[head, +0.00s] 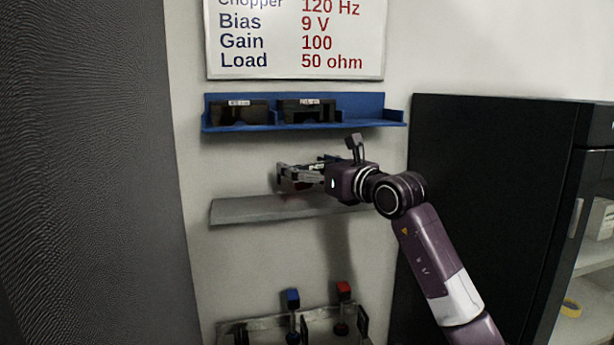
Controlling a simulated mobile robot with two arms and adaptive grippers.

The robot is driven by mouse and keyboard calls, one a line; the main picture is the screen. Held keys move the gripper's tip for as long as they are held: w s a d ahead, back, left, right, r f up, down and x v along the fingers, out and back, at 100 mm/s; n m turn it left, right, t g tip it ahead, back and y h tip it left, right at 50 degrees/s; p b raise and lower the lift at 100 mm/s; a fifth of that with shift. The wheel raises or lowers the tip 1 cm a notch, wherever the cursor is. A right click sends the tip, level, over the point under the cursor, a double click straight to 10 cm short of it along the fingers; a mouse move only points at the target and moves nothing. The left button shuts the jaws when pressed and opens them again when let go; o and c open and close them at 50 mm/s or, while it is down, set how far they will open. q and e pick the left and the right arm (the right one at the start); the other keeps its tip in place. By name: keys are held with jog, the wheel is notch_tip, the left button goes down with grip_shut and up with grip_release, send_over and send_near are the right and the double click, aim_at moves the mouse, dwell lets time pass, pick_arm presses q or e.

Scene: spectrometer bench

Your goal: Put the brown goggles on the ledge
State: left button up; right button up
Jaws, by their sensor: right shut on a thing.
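My right gripper (284,177) reaches in from the right and is shut on the brown goggles (291,186). Only a small dark reddish-brown part of the goggles shows behind and below the fingers. The grey ledge (240,211) is fixed to the wall just below them, and its visible top is bare. I cannot tell whether the goggles touch the ledge. My left gripper is not in view.
A whiteboard (295,40) hangs higher. Below stands a tray with a blue-topped item (292,297) and a red-topped item (343,288). A black cabinet (480,190) stands at right.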

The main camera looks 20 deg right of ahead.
notch_tip(320, 180, down, 3)
jog(key=shift+f+p, duration=0.1)
jog(key=shift+p, duration=0.45)
jog(key=shift+w+f+p, duration=0.1)
jog(key=shift+f+p, duration=0.05)
jog(key=shift+p, duration=0.2)
jog(key=shift+w+f, duration=0.1)
jog(key=shift+f, duration=0.15)
jog(key=shift+f, duration=0.25)
jog(key=o, duration=1)
jog(key=shift+r, duration=0.2)
